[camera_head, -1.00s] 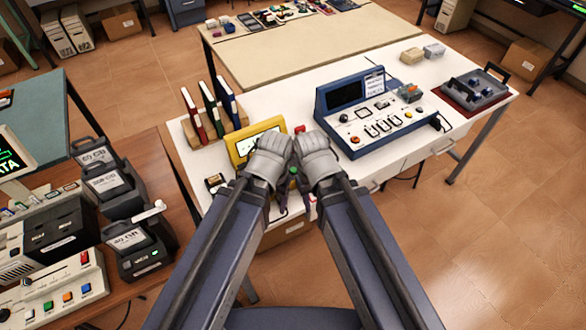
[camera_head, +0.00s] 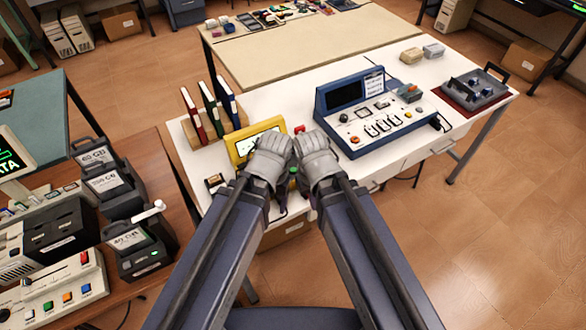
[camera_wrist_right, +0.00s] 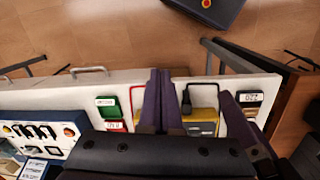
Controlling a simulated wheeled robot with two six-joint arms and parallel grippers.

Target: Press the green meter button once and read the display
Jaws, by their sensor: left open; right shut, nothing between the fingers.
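The yellow meter (camera_head: 243,150) stands on the white table, its pale display (camera_head: 264,136) partly covered by my left wrist. In the right wrist view its yellow body (camera_wrist_right: 206,128) shows only in part behind the fingers. I cannot make out its green button; my grippers hide that part. My left gripper (camera_head: 280,203) points down in front of the meter, its fingers mostly hidden in the head view. My right gripper (camera_wrist_right: 165,76) is shut and empty, beside the left one, its fingers close together above the table. Whether it touches anything is unclear.
A blue console (camera_head: 345,115) stands right of the meter. A green box (camera_wrist_right: 110,102) and a red box (camera_wrist_right: 116,126) lie near the table's front edge. Books (camera_head: 212,107) stand behind the meter. A dark-handled device (camera_head: 476,88) sits far right.

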